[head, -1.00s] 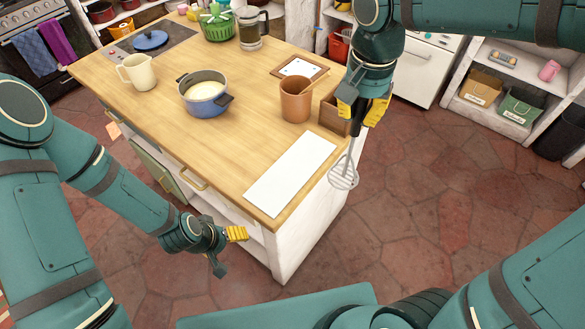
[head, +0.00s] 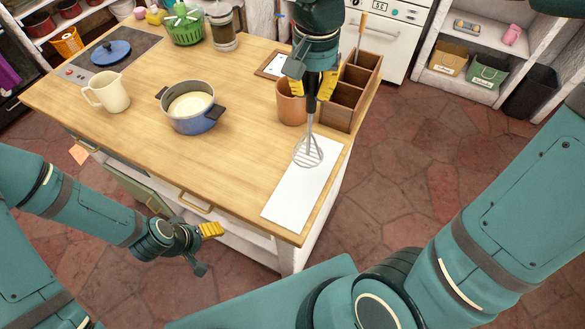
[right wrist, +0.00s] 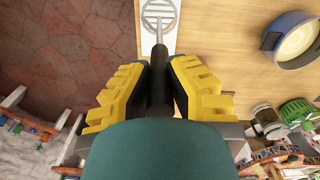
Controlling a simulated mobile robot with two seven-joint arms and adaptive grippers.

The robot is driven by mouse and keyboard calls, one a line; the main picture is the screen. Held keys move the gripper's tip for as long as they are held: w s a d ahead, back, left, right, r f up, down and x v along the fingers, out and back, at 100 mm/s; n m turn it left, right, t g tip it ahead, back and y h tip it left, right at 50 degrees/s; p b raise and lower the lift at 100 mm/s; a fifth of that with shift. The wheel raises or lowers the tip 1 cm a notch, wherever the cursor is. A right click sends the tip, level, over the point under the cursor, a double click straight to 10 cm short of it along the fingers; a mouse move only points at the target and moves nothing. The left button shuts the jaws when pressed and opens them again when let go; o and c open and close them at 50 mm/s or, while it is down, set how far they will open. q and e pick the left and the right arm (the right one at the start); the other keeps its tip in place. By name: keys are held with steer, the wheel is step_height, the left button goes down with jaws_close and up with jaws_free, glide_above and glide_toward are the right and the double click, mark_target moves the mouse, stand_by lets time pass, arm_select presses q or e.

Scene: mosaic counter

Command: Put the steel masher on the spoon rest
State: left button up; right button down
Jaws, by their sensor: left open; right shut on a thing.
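The steel masher (head: 308,150) has a dark handle and a round slotted head. My right gripper (head: 312,88) is shut on its handle, and the masher hangs head down. In the head view its head overlaps the far part of a flat white slab (head: 295,200), which looks like the spoon rest, at the counter's near right corner. I cannot tell whether the head touches the slab. The right wrist view shows the handle between the yellow fingers and the masher head (right wrist: 158,18) over the white surface. My left gripper (head: 206,248) is open and empty, beside the counter's front.
On the counter (head: 150,140), a terracotta crock (head: 290,105) and a wooden divided box (head: 343,102) stand close behind the slab. A blue pot (head: 191,122) and a cream pitcher (head: 107,93) stand further left. The wood left of the slab is clear.

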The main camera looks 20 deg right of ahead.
mark_target(311, 111)
steer(key=shift+f, duration=0.35)
step_height(311, 111, down, 5)
steer(key=shift+f+b, duration=0.1)
steer(key=shift+b, duration=0.35)
steer(key=shift+f, duration=2.05)
steer(key=shift+f+b, duration=0.1)
steer(key=shift+b, duration=0.25)
steer(key=c, duration=1.1)
jaws_free()
